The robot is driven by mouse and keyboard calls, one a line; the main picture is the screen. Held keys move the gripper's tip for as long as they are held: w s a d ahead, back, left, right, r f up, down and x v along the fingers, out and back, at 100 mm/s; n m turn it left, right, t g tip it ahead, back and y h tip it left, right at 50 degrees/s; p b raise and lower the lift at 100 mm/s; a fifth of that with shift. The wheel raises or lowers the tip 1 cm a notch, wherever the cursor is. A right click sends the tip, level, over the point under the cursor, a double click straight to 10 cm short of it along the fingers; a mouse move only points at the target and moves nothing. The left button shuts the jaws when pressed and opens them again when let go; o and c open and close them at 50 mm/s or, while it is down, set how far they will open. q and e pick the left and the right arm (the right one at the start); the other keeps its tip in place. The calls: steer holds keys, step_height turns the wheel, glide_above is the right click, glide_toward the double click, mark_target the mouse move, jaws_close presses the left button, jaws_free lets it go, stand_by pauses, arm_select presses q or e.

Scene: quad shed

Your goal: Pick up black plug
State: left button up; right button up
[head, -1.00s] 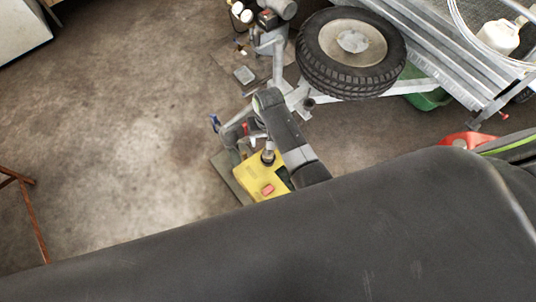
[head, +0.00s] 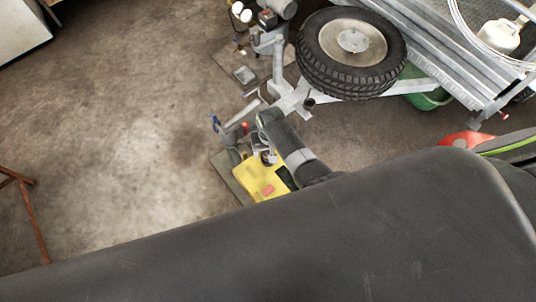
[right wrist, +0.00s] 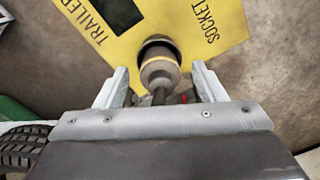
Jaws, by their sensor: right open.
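The black plug (right wrist: 160,74) looks dark grey with a yellowish band in the right wrist view. It stands at the round socket hole of a yellow box (right wrist: 205,18) lettered "TRAILER" and "SOCKET". My right gripper (right wrist: 160,69) is open, with one finger on each side of the plug and a gap visible on both sides. In the head view my right gripper (head: 263,150) is over the upper edge of the yellow box (head: 252,186) and partly hides the plug. My left gripper is not in view.
The yellow box rests on a grey-green base (head: 230,178). A trailer frame with a spare tyre (head: 320,75) stands just beyond, with a metal post (head: 278,65) beside it. A red thing (head: 465,139) lies at right. Open concrete floor (head: 130,130) is at left.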

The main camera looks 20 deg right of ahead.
steer(key=c, duration=1.1)
steer(key=shift+r, duration=0.2)
steer(key=shift+r+p, duration=0.6)
steer(key=shift+r, duration=4.25)
